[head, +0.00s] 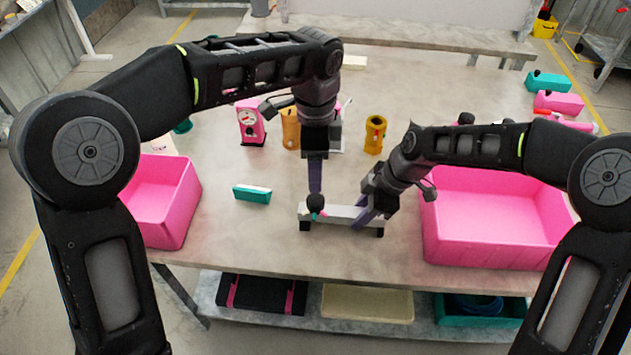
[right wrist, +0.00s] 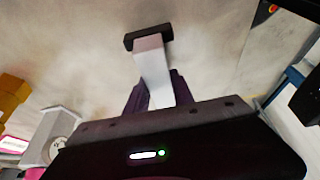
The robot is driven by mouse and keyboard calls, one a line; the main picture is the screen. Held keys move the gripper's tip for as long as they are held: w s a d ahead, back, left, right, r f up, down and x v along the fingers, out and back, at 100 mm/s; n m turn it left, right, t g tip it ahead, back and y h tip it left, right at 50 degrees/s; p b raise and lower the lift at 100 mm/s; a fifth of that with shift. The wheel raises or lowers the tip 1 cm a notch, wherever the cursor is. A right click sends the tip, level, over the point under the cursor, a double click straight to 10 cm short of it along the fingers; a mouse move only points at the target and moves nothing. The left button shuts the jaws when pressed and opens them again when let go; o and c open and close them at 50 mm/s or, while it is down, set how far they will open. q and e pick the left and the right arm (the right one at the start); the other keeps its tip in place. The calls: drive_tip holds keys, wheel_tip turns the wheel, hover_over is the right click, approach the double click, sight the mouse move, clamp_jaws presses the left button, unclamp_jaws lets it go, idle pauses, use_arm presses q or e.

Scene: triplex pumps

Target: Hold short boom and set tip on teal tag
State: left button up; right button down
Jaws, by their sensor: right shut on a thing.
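A short light-grey boom (head: 341,212) with black end pieces lies level, left to right, low over or on the table's front middle; I cannot tell whether it touches. My right gripper (head: 367,213) is shut on its right part. In the right wrist view the boom (right wrist: 154,75) runs out between the purple fingers (right wrist: 152,98) to a black end piece. My left gripper (head: 316,190) points down at the boom's left part, beside a small black knob (head: 316,202) with red and teal bits; its jaw opening is not visible.
Pink bins stand at left (head: 175,205) and right (head: 490,235). The table around the teal block is clear.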

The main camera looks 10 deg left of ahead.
use_arm(q)
wheel_tip(320, 180, up, 3)
drive_tip(key=shift+f, duration=0.15)
use_arm(e)
drive_tip(key=c, duration=1)
unclamp_jaws()
drive_tip(key=shift+r, duration=0.15)
drive_tip(key=v, duration=1.1)
drive_tip(key=shift+d+r, duration=0.25)
drive_tip(key=shift+r, duration=0.05)
